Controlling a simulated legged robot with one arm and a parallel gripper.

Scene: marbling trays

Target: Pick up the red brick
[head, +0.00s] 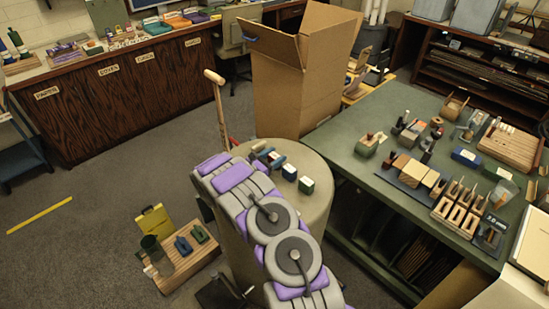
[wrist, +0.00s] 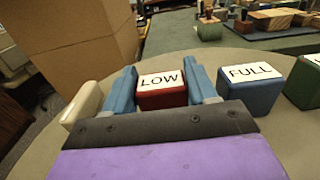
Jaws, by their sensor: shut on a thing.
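The red brick (wrist: 164,98) has a white top label reading LOW. In the wrist view it sits between the two blue fingers of my gripper (wrist: 165,88), which are shut on it from both sides. The brick is upright over the round table (wrist: 210,60); I cannot tell whether it touches the top. In the head view my gripper (head: 268,155) is over the far side of the round table (head: 322,170), and the red brick is hard to make out there.
Right of my gripper stand a blue brick (wrist: 256,95) labelled FULL and a green brick (wrist: 304,85). A cream rounded object (wrist: 83,105) lies close on the left. A tall open cardboard box (head: 295,80) stands behind, and a cluttered green table (head: 345,150) is to the right.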

